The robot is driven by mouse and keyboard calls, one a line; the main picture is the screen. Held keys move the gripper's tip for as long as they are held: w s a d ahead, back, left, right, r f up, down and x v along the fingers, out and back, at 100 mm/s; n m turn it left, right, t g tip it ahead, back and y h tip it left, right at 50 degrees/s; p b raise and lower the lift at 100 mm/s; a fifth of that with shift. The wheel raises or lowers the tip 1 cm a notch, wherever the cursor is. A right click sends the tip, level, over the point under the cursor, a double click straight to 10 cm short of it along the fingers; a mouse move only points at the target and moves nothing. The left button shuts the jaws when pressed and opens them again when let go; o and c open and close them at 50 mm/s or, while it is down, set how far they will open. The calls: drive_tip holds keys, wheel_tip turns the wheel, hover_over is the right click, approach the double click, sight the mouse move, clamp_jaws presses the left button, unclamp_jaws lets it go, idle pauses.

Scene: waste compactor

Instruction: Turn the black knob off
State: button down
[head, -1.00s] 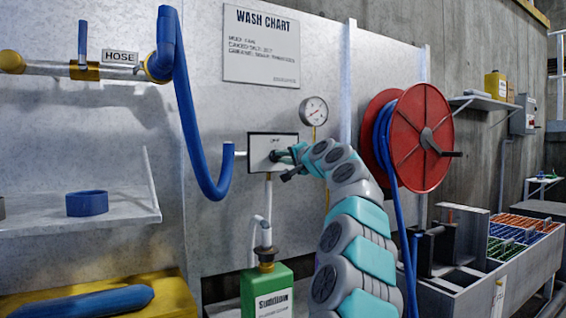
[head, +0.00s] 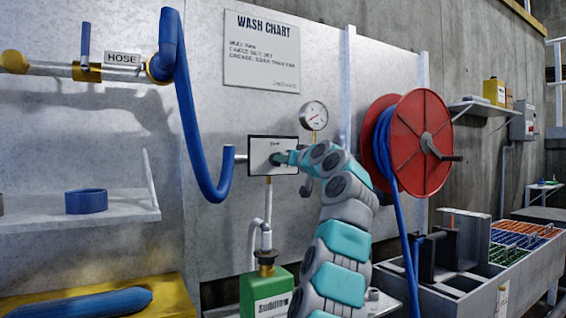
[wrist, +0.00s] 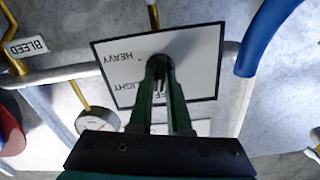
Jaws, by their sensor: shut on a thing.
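The black knob (wrist: 182,46) is in the middle of a white, dark-framed panel (wrist: 112,64) in the wrist view. The panel is marked HEAVY and LIGHT, upside down in this view, with a partly hidden label between my fingers. My gripper (wrist: 167,66) is shut on the knob, its two green fingers reaching up to it. In the head view the panel (head: 260,164) is on the metal wall, and my gripper (head: 281,158) meets its face. My fingers cover part of the knob, and its pointing direction is unclear.
A round gauge (head: 313,115) is just above and right of the panel. A blue hose (head: 187,110) hangs on its left, and a red hose reel (head: 421,150) is on the right. A green jug (head: 267,291) stands below.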

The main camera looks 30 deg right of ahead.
drive_tip(key=shift+f+n, duration=0.1)
drive_tip(key=shift+n, duration=1.2)
drive_tip(key=c, duration=0.9)
unclamp_jaws()
drive_tip(key=shift+o, duration=0.2)
drive_tip(key=s+b, duration=0.1)
drive_tip(key=s, duration=0.6)
drive_tip(key=shift+s+a, duration=0.25)
drive_tip(key=shift+s, duration=0.1)
drive_tip(key=shift+w, duration=0.1)
